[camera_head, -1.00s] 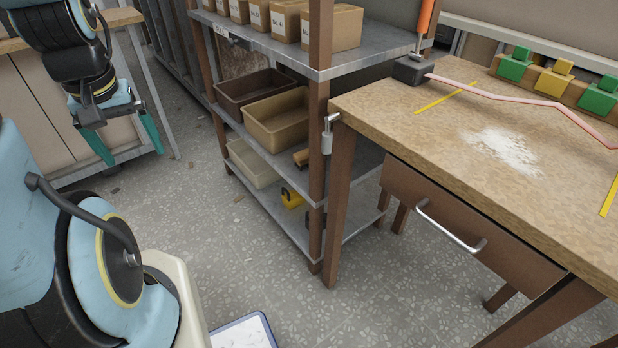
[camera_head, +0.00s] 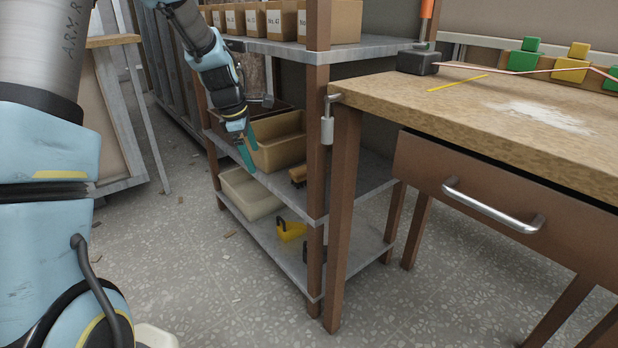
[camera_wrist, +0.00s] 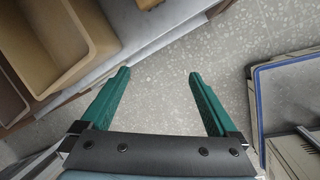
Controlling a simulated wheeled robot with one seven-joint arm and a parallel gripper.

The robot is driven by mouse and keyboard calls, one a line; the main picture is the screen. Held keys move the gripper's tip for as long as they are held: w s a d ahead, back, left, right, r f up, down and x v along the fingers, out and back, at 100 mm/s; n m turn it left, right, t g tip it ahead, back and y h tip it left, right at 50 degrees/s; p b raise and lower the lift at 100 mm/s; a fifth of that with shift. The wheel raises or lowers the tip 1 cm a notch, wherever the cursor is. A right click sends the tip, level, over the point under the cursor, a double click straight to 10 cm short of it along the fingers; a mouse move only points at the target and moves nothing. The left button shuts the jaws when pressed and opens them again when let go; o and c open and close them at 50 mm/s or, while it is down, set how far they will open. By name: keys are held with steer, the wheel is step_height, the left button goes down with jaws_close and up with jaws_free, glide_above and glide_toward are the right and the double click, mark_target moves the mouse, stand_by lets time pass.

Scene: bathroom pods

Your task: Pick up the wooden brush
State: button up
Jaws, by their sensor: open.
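The shelf unit's front post (camera_head: 317,150) stands right of the brush. The upper shelf (camera_head: 270,47) holds several cardboard boxes. A cream bin (camera_head: 250,195) and a yellow item (camera_head: 291,230) sit lower. A workbench (camera_head: 450,100) stands at right. A blue-rimmed tray (camera_wrist: 256,95) is right in the wrist view.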

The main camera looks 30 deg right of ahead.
mark_target(302, 169)
steer(key=d+f+n, duration=0.1)
steer(key=d+n, duration=0.1)
steer(key=d, duration=0.3)
steer(key=d+f+n+h, duration=0.1)
steer(key=d+f+n, duration=0.1)
steer(key=d, duration=0.3)
steer(key=d+f+n+g, duration=0.1)
steer(key=d+n, duration=0.1)
steer(key=d, duration=0.2)
steer(key=shift+w+d+f, duration=0.2)
steer(key=shift+d+f, duration=0.15)
steer(key=shift+d, duration=0.05)
steer(key=shift+h, duration=0.3)
steer(key=shift+b+x, duration=1.05)
steer(key=shift+x, duration=2.15)
steer(key=shift+f+p, duration=0.25)
steer(key=shift+p, duration=0.1)
jaws_close()
